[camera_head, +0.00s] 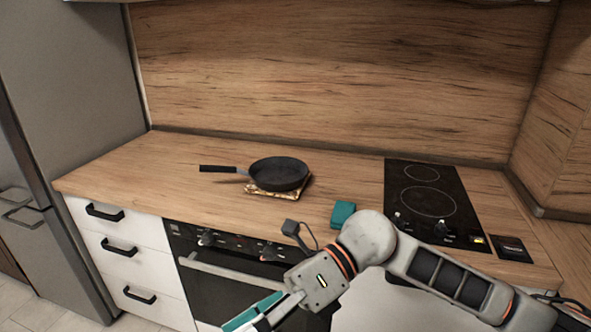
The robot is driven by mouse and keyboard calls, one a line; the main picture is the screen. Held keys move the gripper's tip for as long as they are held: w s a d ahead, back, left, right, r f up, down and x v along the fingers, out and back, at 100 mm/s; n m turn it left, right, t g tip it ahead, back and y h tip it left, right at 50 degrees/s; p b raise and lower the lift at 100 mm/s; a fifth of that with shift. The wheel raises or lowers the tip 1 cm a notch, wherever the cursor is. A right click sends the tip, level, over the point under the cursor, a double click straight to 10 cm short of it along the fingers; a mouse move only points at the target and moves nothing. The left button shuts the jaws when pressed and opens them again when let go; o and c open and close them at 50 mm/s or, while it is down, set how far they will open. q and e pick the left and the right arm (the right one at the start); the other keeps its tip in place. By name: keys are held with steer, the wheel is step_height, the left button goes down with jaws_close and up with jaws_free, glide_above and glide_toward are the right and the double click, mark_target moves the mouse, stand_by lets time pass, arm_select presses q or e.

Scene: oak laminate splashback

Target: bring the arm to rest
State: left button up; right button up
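My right arm comes in from the right, in front of the counter. Its gripper (258,315) hangs low at the bottom edge, in front of the oven, and points down and left. My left gripper is not in view.
A black frying pan (278,173) rests on a patterned trivet (262,193) on the wooden counter (120,172). A teal block (343,213) lies near the front edge, close behind my arm. A black cooktop (400,177) is at right. The counter's left part is clear.

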steer(key=w+d+r+m+t+y, duration=0.1)
steer(key=w+r+m+t+y, duration=0.4)
steer(key=w+m+t+y, duration=0.75)
steer(key=w+d+f+m+t+h, duration=0.2)
steer(key=d+f+m+t+h, duration=0.45)
steer(key=m, duration=0.45)
steer(key=w+d+f+m+t+h, duration=0.2)
steer(key=d+f+m+t+h, duration=0.3)
steer(key=f+m, duration=0.4)
steer(key=s+d+f+m+h, duration=0.1)
steer(key=d+f+m+h, duration=0.3)
steer(key=f, duration=0.3)
steer(key=s+d+f+m+h, duration=0.25)
steer(key=d+f+m, duration=0.2)
steer(key=f, duration=0.25)
steer(key=s+d+f+m+g+h, duration=0.2)
steer(key=s+d+f, duration=0.2)
steer(key=f, duration=0.3)
steer(key=s+d+f+m+g+h, duration=0.2)
steer(key=s+d+f+g, duration=0.1)
steer(key=s+f, duration=0.4)
steer(key=shift+s+d+f+m, duration=0.25)
steer(key=shift+d+f+m, duration=0.05)
steer(key=shift+d+f, duration=0.25)
steer(key=shift+h, duration=0.25)
